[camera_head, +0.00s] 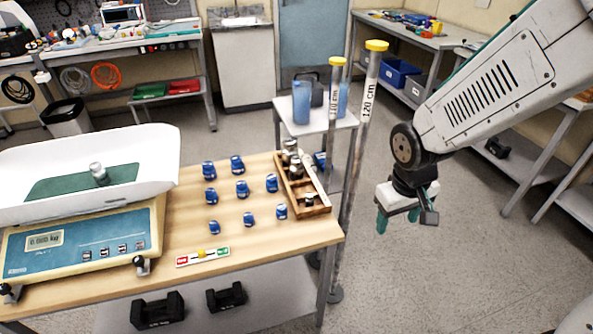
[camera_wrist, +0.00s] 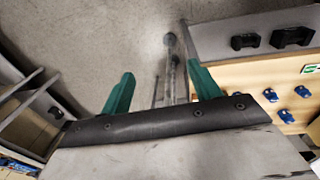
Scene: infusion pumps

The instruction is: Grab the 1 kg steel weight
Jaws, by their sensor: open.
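Several steel weights (camera_head: 291,157) stand in a wooden box (camera_head: 319,209) at the right side of the table; their markings are too small to read. Another steel weight (camera_head: 98,174) lies tilted on the green mat in the white pan of the scale (camera_head: 85,245). I cannot tell which weight is the 1 kg one. My gripper (camera_head: 398,218) is open and empty, with green fingers pointing down, right of the table and its box. In the wrist view the open fingers (camera_wrist: 163,82) have only floor and poles beyond them.
Two upright yellow-capped poles (camera_head: 364,110) rise between the table and my gripper. A small trolley (camera_head: 327,119) stands behind. Floor below my gripper is clear.

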